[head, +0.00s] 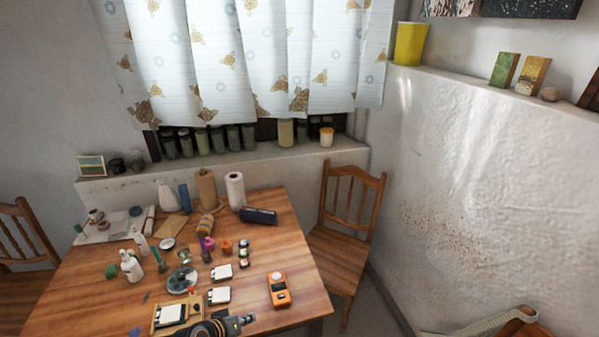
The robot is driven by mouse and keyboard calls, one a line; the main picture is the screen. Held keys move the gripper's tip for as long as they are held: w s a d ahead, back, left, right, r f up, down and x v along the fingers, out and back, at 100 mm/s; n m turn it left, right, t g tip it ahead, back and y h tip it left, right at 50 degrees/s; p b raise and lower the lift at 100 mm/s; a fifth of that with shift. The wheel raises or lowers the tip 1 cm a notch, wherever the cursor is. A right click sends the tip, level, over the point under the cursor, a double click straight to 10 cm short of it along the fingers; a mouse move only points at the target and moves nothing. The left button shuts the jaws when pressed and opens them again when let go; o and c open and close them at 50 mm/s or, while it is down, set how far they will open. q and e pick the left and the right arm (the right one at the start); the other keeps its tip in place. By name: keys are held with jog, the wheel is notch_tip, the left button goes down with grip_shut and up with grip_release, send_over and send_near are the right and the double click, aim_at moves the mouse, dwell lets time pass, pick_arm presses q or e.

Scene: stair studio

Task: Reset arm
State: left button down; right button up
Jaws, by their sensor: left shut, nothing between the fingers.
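My left gripper (247,319) shows at the bottom edge, over the front part of the wooden table (302,296). It is shut with nothing in it. Just left of it lies a small wooden tray (158,323) with a white item in it, partly hidden by my arm. An orange handheld device (278,289) lies to the right, apart from the gripper. My right gripper is out of view.
White-topped boxes (219,295), bottles (131,267), paper rolls (235,190) and several small jars crowd the table. The table's right side is mostly clear. A wooden chair (343,240) stands at right, another (25,240) at left. A jar-lined sill (240,164) is behind.

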pick_arm(q)
jog(key=s+a+f+g+y+b, duration=0.1)
jog(key=s+a+f, duration=0.25)
jog(key=f, duration=0.55)
jog(key=s+a+f+g+y+b, duration=0.1)
jog(key=s+a+f+y, duration=0.1)
jog(key=s+f, duration=0.5)
jog(key=s+a+f+m+g+y+b, duration=0.1)
jog(key=s+a+f+g, duration=0.1)
jog(key=s+f, duration=0.9)
jog(key=s+a+f+m+g+y+b, duration=0.1)
jog(key=s+a+f, duration=0.4)
jog(key=s+f, duration=0.6)
jog(key=s+m+g+b, duration=0.1)
jog(key=s, duration=0.6)
jog(key=shift+g+y, duration=0.3)
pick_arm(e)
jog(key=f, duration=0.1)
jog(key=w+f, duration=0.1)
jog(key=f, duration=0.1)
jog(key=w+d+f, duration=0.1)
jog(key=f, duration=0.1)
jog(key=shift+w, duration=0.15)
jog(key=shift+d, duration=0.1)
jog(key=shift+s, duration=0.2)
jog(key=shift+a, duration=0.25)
